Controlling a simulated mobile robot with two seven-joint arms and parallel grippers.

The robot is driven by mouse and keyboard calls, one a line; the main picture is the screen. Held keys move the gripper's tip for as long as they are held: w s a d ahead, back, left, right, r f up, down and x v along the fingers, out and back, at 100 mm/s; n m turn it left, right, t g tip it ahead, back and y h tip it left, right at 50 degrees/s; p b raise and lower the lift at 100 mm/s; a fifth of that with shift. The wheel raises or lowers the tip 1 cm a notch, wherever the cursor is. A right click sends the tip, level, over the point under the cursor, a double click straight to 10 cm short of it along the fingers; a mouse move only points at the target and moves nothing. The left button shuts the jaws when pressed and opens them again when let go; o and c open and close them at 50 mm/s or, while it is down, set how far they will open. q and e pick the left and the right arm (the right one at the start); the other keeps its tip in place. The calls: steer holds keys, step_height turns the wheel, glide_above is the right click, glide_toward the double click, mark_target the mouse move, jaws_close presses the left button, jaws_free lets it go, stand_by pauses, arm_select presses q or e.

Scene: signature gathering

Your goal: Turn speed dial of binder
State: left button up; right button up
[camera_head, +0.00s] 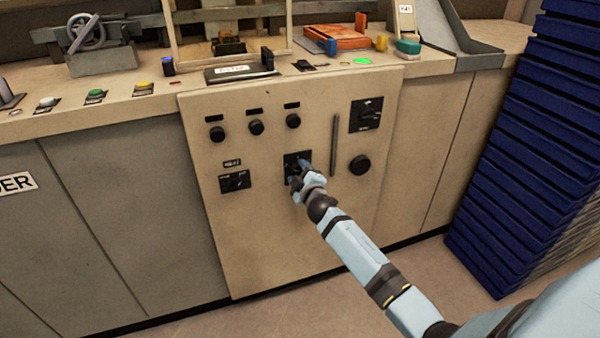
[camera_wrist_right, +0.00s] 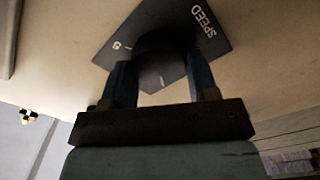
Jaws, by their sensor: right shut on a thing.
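The speed dial (camera_wrist_right: 160,61) is a dark round knob on a black square plate (camera_wrist_right: 122,42) marked SPEED. In the right wrist view it sits between the two blue fingers of my right gripper (camera_wrist_right: 160,82), which is shut on it. In the head view my right gripper (camera_head: 301,169) reaches the black plate (camera_head: 290,158) at the middle of the beige binder panel (camera_head: 265,220); the gripper hides most of the dial there. My left gripper is not in view.
Three black knobs (camera_head: 256,127) sit above the plate. A bigger knob (camera_head: 360,165) and a vertical slot (camera_head: 334,145) lie to the right. A dark switch plate (camera_head: 235,181) is at left. Stacked blue slabs (camera_head: 530,130) stand at far right. The floor (camera_head: 260,318) before the panel is clear.

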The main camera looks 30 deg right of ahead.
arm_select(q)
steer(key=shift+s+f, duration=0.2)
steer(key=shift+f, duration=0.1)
arm_select(e)
steer(key=shift+f+n, duration=0.1)
steer(key=shift+n, duration=0.2)
steer(key=o, duration=0.9)
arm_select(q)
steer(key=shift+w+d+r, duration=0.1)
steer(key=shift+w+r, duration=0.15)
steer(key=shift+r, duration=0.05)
arm_select(e)
steer(key=shift+s+a, duration=0.1)
steer(key=shift+s, duration=0.4)
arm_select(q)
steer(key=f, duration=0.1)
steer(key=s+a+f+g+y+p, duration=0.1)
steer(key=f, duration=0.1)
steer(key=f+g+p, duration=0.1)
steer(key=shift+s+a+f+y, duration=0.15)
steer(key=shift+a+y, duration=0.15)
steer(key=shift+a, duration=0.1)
arm_select(e)
steer(key=v, duration=1.3)
